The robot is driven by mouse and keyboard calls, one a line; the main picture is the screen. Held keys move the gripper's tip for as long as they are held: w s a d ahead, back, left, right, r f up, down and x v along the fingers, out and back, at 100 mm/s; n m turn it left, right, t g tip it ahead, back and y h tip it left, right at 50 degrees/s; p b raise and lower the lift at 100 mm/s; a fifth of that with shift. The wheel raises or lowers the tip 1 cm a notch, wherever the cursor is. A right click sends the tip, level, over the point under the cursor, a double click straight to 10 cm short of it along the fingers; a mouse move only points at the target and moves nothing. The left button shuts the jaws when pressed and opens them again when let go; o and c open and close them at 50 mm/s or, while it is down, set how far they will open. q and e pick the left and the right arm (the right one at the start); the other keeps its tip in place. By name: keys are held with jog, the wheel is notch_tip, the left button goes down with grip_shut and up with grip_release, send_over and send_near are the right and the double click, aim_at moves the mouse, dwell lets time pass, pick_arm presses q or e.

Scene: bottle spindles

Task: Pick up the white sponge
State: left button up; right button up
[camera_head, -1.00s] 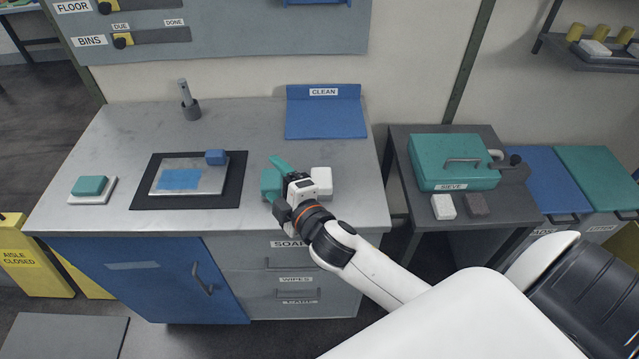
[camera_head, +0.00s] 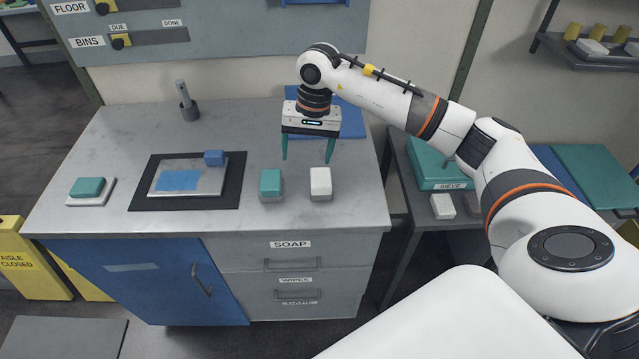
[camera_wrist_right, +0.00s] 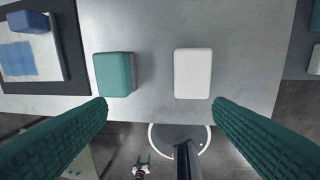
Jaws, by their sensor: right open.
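The white sponge (camera_head: 320,183) is a small upright block near the front right edge of the grey counter. It also shows in the right wrist view (camera_wrist_right: 193,73), right of centre. A teal sponge (camera_head: 270,184) stands just to its left, with a gap between them; it shows in the wrist view too (camera_wrist_right: 115,74). My right gripper (camera_head: 306,158) points down with green fingers spread, empty, above the counter behind the two sponges. In the wrist view its fingers (camera_wrist_right: 160,104) are wide apart.
A blue CLEAN mat (camera_head: 352,122) is behind my gripper. The side table at right holds a teal SIEVE case (camera_head: 428,166) and another white block (camera_head: 442,206). The counter's front edge is close to the sponges.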

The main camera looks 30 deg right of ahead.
jog(key=d+h, duration=0.2)
jog(key=d, duration=0.2)
jog(key=p, duration=0.2)
send_over(321, 177)
jog(key=f, duration=0.4)
jog(key=shift+w+d+f, duration=0.1)
jog(key=shift+d+f, duration=0.1)
jog(key=shift+d, duration=0.05)
jog(key=shift+f, duration=0.6)
jog(key=shift+a+f+p, duration=0.1)
jog(key=shift+f+p, duration=0.25)
jog(key=shift+p, duration=0.15)
notch_tip(321, 177, down, 4)
jog(key=shift+a+r+p, duration=0.15)
jog(key=shift+r+p, duration=0.05)
jog(key=shift+p, duration=0.65)
jog(key=shift+f, duration=0.5)
jog(key=c, duration=1.1)
jog(key=shift+o, duration=0.2)
notch_tip(321, 177, up, 10)
jog(key=b, duration=0.3)
jog(key=shift+r, duration=0.1)
